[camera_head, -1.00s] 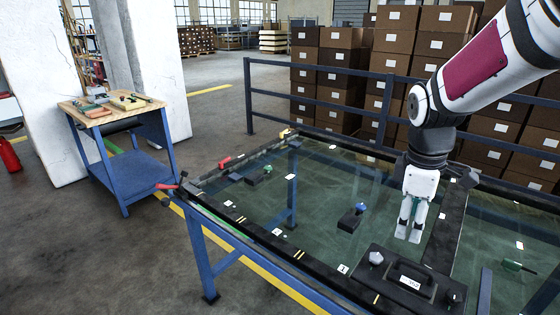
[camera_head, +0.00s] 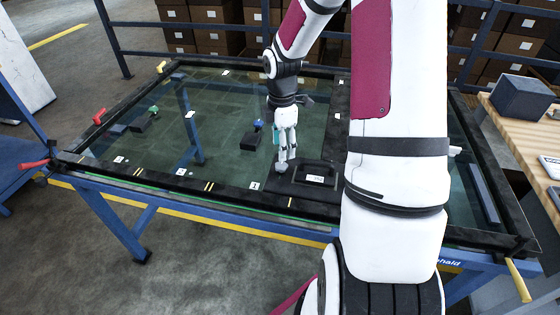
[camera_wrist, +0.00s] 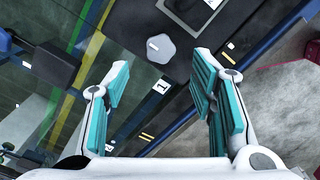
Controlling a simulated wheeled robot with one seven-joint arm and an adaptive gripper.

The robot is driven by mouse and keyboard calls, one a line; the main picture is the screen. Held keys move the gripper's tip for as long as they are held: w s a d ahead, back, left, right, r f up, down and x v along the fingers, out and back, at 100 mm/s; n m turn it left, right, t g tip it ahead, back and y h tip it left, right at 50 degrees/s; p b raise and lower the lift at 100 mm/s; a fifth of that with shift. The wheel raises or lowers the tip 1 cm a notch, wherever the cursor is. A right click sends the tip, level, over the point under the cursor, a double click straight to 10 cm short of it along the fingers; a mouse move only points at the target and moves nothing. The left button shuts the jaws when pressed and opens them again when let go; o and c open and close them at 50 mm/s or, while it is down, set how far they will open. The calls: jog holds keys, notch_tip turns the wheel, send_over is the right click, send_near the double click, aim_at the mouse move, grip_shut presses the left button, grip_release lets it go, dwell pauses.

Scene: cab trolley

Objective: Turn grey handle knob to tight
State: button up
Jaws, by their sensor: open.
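The grey knob (camera_wrist: 160,48) is a faceted, lobed cap on the black plate at the near edge of the glass table. In the wrist view it sits just beyond and between my fingertips, apart from both. In the head view the knob (camera_head: 281,168) shows right below my gripper (camera_head: 283,152), which points down at it. My gripper is open and empty, with teal pads on both fingers in the wrist view (camera_wrist: 159,65). No tight or loose marking is readable on the knob.
The black plate (camera_head: 295,190) carries a black carrying handle (camera_head: 318,165) right of the knob. A blue knob (camera_head: 258,124) on a black block stands to the left, with a green knob (camera_head: 153,110) farther left. A wooden table (camera_head: 520,135) is at right.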

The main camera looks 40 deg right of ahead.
aim_at(282, 165)
notch_tip(282, 165, down, 7)
jog(key=shift+r+b, duration=0.2)
jog(key=shift+b, duration=0.1)
jog(key=c, duration=1.1)
